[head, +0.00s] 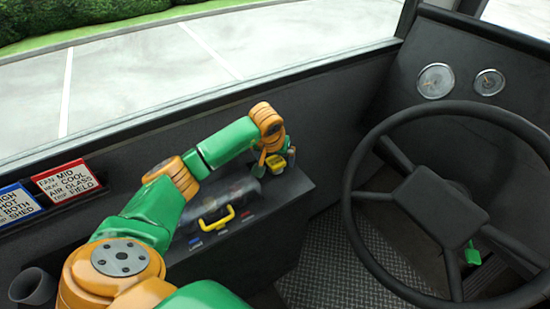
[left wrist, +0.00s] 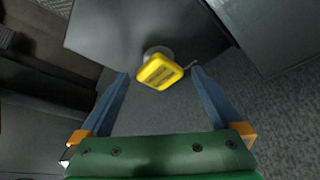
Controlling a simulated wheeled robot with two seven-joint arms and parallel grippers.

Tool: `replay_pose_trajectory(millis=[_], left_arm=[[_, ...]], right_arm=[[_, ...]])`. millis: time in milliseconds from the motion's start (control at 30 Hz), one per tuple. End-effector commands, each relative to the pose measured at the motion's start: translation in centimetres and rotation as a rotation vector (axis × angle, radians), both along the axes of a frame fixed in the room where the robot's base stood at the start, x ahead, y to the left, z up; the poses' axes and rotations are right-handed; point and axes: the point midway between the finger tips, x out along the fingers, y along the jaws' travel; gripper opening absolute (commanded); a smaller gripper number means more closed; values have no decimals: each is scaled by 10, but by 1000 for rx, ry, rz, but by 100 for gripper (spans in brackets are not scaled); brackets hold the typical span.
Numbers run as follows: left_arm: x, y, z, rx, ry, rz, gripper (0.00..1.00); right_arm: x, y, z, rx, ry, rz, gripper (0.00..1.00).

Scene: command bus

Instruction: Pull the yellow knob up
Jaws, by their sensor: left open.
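The yellow knob (head: 276,163) sits on a short grey stem at the right end of the dark side console. In the left wrist view the yellow knob (left wrist: 159,71) shows its square top. My left gripper (head: 268,160) is over the console end, its jaws hard to make out there. In the left wrist view my left gripper (left wrist: 160,76) is open, with one blue-grey finger on each side of the yellow knob. I cannot tell whether the fingers touch it. My right gripper is not in view.
The dark console (head: 270,222) also bears a yellow handle (head: 217,220) and small coloured labels. A black steering wheel (head: 350,190) stands to the right, with two gauges behind it. Red and blue signs lie on the left ledge. The ribbed floor (head: 330,270) between is clear.

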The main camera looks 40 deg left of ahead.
Motion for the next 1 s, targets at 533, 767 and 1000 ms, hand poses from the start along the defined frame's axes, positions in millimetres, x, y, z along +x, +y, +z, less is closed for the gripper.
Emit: replay_pose_trajectory(millis=[533, 767, 1000], left_arm=[[0, 0, 0, -2, 0, 1, 0], [1, 1, 25, 1, -3, 3, 0], [1, 0, 24, -2, -5, 3, 0]], right_arm=[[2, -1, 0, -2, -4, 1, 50], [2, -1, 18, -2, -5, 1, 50], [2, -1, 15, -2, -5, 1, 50]])
